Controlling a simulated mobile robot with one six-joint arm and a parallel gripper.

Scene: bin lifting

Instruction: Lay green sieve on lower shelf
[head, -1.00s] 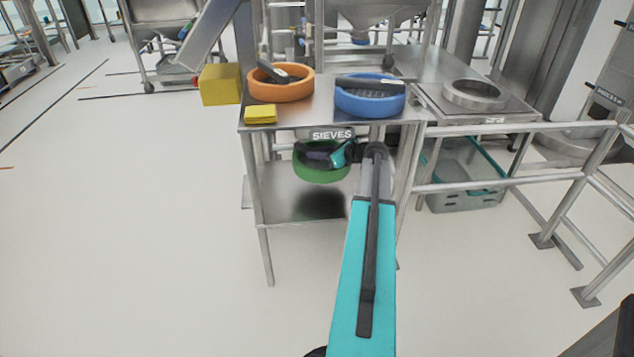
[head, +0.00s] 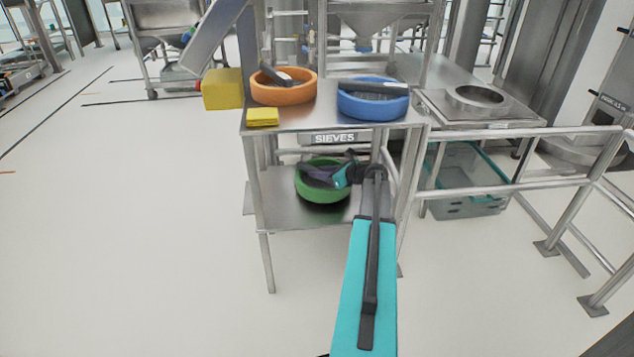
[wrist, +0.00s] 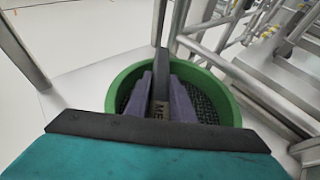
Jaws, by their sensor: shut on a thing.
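The green sieve (head: 322,196) is a round green ring at the lower shelf (head: 272,212) of the steel table, under the SIEVES sign. It looks level and at or very near the shelf surface; I cannot tell whether it touches. In the wrist view the sieve (wrist: 118,93) shows a dark mesh floor and a dark handle bar across it. My gripper (head: 322,174) is inside the shelf space over the sieve. In the wrist view my gripper's purple fingers (wrist: 160,102) are shut on the sieve's bar, one on each side.
An orange sieve (head: 284,94), a blue sieve (head: 372,104) and a yellow sponge (head: 262,117) are on the tabletop (head: 320,112) above. A grey crate (head: 466,205) stands under the bench to the right. Table legs and railings flank the shelf; open floor lies left.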

